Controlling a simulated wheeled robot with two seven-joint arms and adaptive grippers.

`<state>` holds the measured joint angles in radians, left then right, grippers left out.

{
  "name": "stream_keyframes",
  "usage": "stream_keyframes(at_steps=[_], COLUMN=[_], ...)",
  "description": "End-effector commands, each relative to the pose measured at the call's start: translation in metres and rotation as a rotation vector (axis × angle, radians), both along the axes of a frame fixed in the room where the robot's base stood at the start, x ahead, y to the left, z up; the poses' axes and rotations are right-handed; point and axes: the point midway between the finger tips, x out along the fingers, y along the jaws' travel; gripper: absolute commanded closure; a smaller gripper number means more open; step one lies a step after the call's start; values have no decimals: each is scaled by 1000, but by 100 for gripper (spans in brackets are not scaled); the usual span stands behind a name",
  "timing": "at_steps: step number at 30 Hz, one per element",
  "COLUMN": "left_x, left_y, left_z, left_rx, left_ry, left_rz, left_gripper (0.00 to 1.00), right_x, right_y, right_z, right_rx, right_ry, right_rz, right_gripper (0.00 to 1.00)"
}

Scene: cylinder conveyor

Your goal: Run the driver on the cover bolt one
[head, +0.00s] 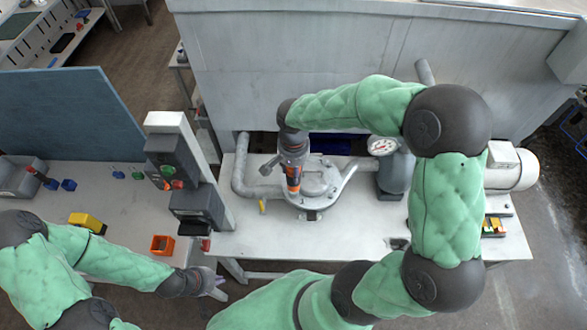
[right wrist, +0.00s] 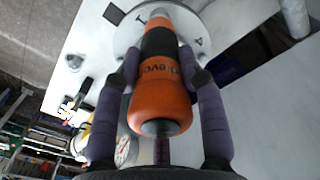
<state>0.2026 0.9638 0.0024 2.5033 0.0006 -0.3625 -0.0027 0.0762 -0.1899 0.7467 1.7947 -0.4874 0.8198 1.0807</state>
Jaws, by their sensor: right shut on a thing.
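The orange and black driver (head: 293,178) is held upright in my right gripper (head: 292,160), over the round grey cover (head: 318,183) on the white bench. In the right wrist view the driver (right wrist: 162,100) sits between the two fingers of my right gripper (right wrist: 165,90), its far end pointing at the round cover (right wrist: 130,35). The cover bolt under the driver tip is hidden, so I cannot tell whether the tip touches it. My left gripper (head: 218,284) is at the lower left, in front of the bench, away from the cover; its fingers are too small to read.
A post with dark control boxes (head: 170,160) stands left of the cover. An orange open box (head: 162,245) and a yellow item (head: 87,222) are on the left table.

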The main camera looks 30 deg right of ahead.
Motion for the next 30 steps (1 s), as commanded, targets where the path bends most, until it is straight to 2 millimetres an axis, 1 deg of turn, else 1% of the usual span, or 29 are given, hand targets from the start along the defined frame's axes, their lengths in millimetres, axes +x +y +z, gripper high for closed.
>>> stream_keyframes(at_steps=[6, 30], left_x=[0, 0], left_y=[0, 0], left_z=[-1, -9], left_rx=[0, 0], left_ry=[0, 0], left_rz=[0, 0], left_gripper=[100, 100], right_x=[1, 1], right_y=[0, 0], right_z=[0, -10], right_rx=[0, 0], right_ry=[-3, -3], right_rz=[-1, 0], right_gripper=[100, 100])
